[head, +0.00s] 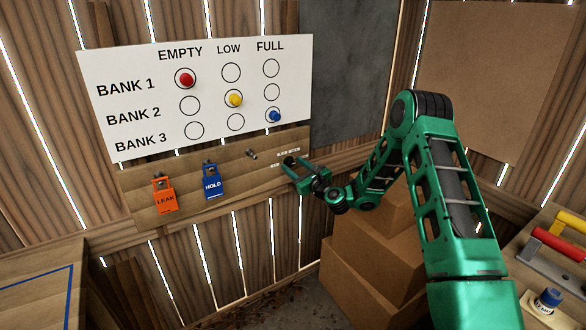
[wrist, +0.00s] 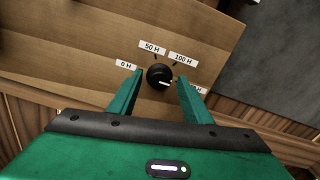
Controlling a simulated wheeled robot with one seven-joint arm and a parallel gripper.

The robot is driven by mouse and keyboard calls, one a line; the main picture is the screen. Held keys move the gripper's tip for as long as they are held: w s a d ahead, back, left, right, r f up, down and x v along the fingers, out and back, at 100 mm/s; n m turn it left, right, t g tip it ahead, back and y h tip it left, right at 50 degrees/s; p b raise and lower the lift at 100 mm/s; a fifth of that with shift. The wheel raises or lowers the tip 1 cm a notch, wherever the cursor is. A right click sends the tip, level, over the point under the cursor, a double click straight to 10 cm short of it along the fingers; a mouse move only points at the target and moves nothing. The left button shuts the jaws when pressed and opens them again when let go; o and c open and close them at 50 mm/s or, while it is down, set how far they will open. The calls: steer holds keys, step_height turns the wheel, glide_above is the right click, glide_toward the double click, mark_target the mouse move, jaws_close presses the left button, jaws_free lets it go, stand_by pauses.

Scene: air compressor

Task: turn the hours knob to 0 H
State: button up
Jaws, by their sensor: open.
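The hours knob (wrist: 158,75) is round and black, mounted on a wooden board. Its white mark lies toward the right, on the side of a partly hidden label (wrist: 199,90). The 0 H label (wrist: 125,64) is at its left, the 50 H label (wrist: 152,47) above and the 100 H label (wrist: 183,58) at upper right. My gripper (wrist: 160,80) is open with one finger on each side of the knob; I cannot tell whether either touches it. In the head view my gripper (head: 296,170) is at the board's right end and hides the knob.
The wooden board (head: 235,190) also carries a small dark peg (head: 252,154), an orange LEAK tag (head: 165,196) and a blue HOLD tag (head: 212,183). A white bank chart (head: 150,120) hangs above. Cardboard boxes (head: 365,260) stand below my arm.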

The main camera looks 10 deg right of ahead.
steer(key=shift+w+a, duration=0.15)
steer(key=shift+w, duration=0.25)
steer(key=shift+c, duration=0.4)
steer(key=c, duration=1)
